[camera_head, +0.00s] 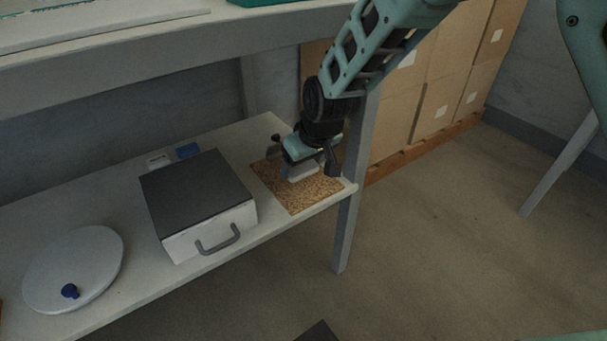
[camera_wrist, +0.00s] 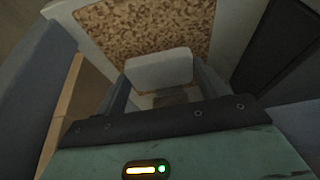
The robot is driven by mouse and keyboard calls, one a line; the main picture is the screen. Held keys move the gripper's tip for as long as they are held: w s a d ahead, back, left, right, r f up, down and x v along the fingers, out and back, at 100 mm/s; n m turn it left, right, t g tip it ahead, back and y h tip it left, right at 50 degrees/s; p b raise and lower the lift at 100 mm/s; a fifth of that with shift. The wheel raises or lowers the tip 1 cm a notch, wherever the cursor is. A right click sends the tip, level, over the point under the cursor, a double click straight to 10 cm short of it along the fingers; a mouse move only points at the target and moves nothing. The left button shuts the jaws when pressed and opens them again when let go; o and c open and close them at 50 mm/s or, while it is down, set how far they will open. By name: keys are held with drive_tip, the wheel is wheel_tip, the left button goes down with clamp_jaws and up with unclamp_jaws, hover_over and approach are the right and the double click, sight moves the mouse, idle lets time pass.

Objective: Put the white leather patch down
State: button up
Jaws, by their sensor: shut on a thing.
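The white leather patch (camera_wrist: 160,68) is between the fingers of my gripper (camera_wrist: 165,90) in the wrist view. In the head view the patch (camera_head: 303,173) shows pale below my gripper (camera_head: 305,165), over a speckled cork mat (camera_head: 295,202). The gripper is shut on the patch. The mat lies at the right end of the lower shelf and also fills the upper middle of the wrist view (camera_wrist: 150,25). I cannot tell whether the patch touches the mat. The gripper hides part of the patch and mat.
A white box with a dark lid (camera_head: 197,195) and a front handle stands left of the mat. A round white disc with a blue knob (camera_head: 75,265) lies farther left. A table leg (camera_head: 352,215) stands just right of the mat. Cardboard boxes (camera_head: 440,85) are stacked behind.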

wheel_tip(320, 180, down, 3)
drive_tip(key=shift+r+b, duration=0.1)
drive_tip(key=shift+b, duration=0.6)
drive_tip(key=o, duration=1)
